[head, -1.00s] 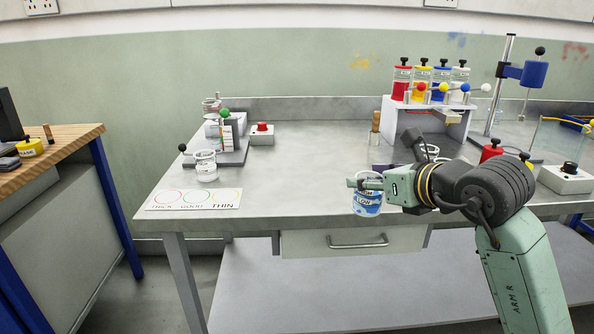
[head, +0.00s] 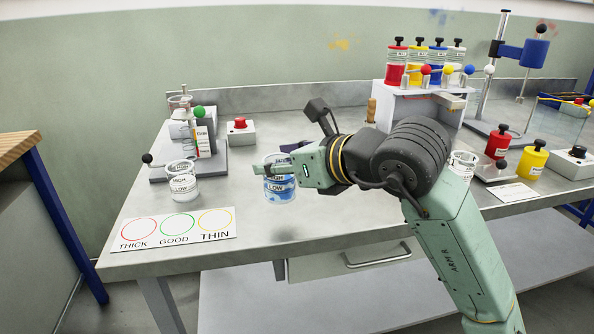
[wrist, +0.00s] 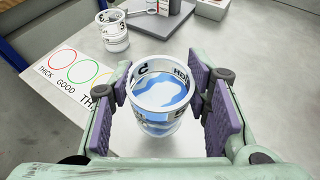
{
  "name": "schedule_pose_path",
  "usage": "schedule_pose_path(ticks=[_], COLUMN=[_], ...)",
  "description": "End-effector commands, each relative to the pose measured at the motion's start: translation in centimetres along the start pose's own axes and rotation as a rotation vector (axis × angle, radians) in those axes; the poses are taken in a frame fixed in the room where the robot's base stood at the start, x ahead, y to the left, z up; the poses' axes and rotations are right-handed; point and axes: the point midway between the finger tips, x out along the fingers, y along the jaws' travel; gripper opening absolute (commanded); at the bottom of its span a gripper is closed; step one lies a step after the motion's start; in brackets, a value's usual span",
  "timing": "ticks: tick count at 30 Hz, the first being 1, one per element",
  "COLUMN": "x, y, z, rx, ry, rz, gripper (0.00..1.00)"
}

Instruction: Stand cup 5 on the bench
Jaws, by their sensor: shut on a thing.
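My gripper (head: 272,169) is shut on a clear cup of blue liquid (head: 281,190), marked HIGH and LOW. In the wrist view the purple pads of my gripper (wrist: 160,88) press on both sides of the cup (wrist: 156,122), which looks upright. The bench top also shows in the wrist view (wrist: 60,50).
A card with THICK, GOOD and THIN circles (head: 178,228) lies left of the held cup. Another cup (head: 183,187) stands behind it, before a device with a green knob (head: 198,112). A red-button box (head: 241,130) stands farther back. Bench around the held cup is mostly clear.

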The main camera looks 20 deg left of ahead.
Motion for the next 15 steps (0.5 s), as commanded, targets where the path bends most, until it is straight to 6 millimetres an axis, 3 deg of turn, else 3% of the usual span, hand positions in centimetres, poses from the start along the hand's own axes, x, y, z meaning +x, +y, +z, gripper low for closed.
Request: schedule_pose_path(ticks=[5, 15], x=[1.2, 5.3], y=[-2.4, -10.3], z=[0.5, 1.4], rx=[0.007, 0.006], ry=[0.000, 0.000], rz=[0.003, 0.003], gripper=[0.12, 0.12])
